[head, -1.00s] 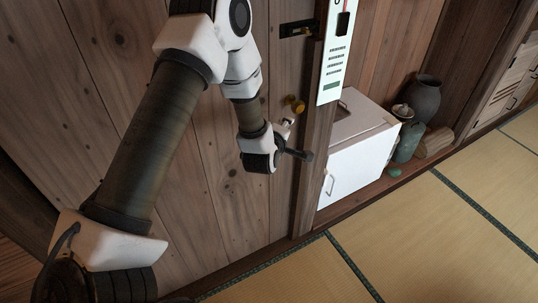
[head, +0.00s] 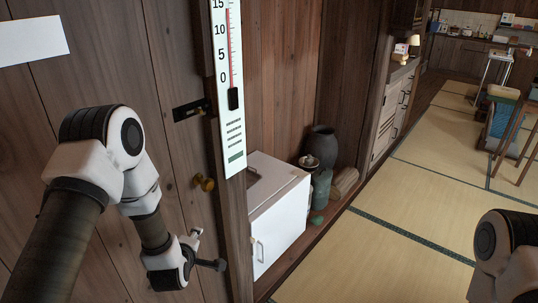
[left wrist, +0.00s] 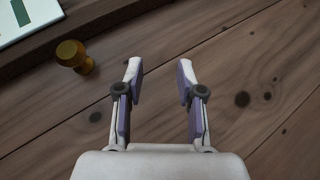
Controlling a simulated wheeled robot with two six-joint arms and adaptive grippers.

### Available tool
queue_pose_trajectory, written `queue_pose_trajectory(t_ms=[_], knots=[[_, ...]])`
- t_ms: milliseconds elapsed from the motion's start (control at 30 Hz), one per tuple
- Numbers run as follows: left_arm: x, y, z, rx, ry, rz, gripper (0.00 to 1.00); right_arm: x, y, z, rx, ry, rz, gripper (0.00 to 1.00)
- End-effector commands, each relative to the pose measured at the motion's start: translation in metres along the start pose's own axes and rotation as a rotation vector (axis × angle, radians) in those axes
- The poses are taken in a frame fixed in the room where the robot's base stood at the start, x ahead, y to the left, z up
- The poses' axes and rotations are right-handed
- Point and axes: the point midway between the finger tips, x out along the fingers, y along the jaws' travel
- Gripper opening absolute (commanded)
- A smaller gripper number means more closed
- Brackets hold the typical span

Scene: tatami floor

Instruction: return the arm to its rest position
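My left arm comes in from the left in the head view and bends down along the wooden wall. My left gripper (head: 208,250) is at its end, below a brass knob (head: 204,183) on the wooden door. In the left wrist view my left gripper (left wrist: 158,75) is open, with nothing between its two fingers, in front of wooden planks. The brass knob (left wrist: 72,55) is left of the fingers there, apart from them. My right arm shows only as a link at the lower right of the head view; its gripper is outside the picture.
A dark latch (head: 191,110) is on the door above the knob. A thermometer board (head: 229,100) hangs on the post. A white cabinet (head: 280,215) and a dark vase (head: 321,142) stand right of it. The tatami floor (head: 420,185) is mostly open.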

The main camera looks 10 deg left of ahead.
Motion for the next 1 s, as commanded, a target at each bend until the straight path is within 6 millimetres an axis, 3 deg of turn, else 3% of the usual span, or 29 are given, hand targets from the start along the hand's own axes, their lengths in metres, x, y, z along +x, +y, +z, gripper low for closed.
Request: queue_pose_trajectory(t_ms=[67,133,267,400,500,633,767,1000], knots=[[0.001,-0.011,0.003,0.007,-0.005,-0.018,0.38,0.000,0.000,0.000,0.000,0.000,0.000,0.00],[-0.001,-0.035,0.015,0.033,-0.024,-0.058,0.38,0.000,0.000,0.000,0.000,0.000,0.000,0.00],[-0.030,-0.115,0.052,0.149,-0.129,-0.231,0.38,0.000,0.000,0.000,0.000,0.000,0.000,0.00],[-0.101,-0.216,0.090,0.518,-0.379,-0.485,0.38,0.000,0.000,0.000,0.000,0.000,0.000,0.00],[-0.166,-0.269,0.103,0.866,-0.652,-0.613,0.38,0.000,0.000,0.000,0.000,0.000,0.000,0.00],[-0.210,-0.289,0.103,1.195,-0.927,-0.609,0.38,0.000,0.000,0.000,0.000,0.000,0.000,0.00],[-0.214,-0.292,0.103,1.320,-1.011,-0.569,0.38,0.000,0.000,0.000,0.000,0.000,0.000,0.00],[-0.213,-0.291,0.103,1.330,-1.011,-0.561,0.38,0.000,0.000,0.000,0.000,0.000,0.000,0.00]])
